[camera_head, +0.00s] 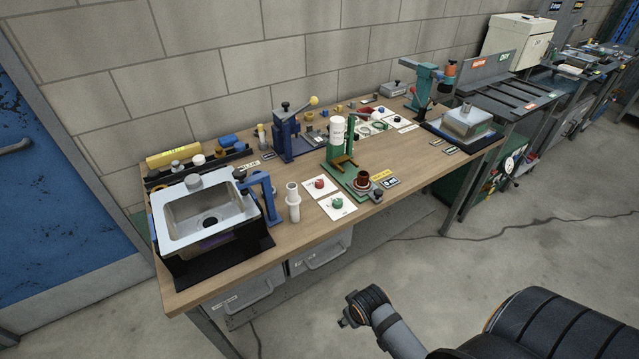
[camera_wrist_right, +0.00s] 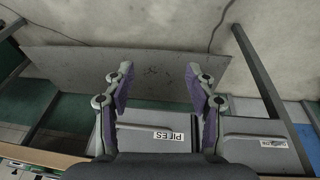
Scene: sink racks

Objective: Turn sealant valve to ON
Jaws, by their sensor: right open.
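A green sealant stand (camera_head: 347,172) stands near the front middle of the table in the head view. It holds an upright white cartridge (camera_head: 338,129). A dark red cup (camera_head: 362,179) sits on its green base. A small dark valve knob (camera_head: 376,196) is at the base's front right corner, beside a small dark and white label plate (camera_head: 391,182). Its setting is too small to read. My right arm ends in front of the table, apart from the valve. In the wrist view my right gripper (camera_wrist_right: 160,82) is open and empty. My left gripper is out of view.
A sink (camera_head: 208,212) in a black stand fills the table's left end. Grey drawers (camera_head: 320,253) hang below, one labelled PIPES in the wrist view.

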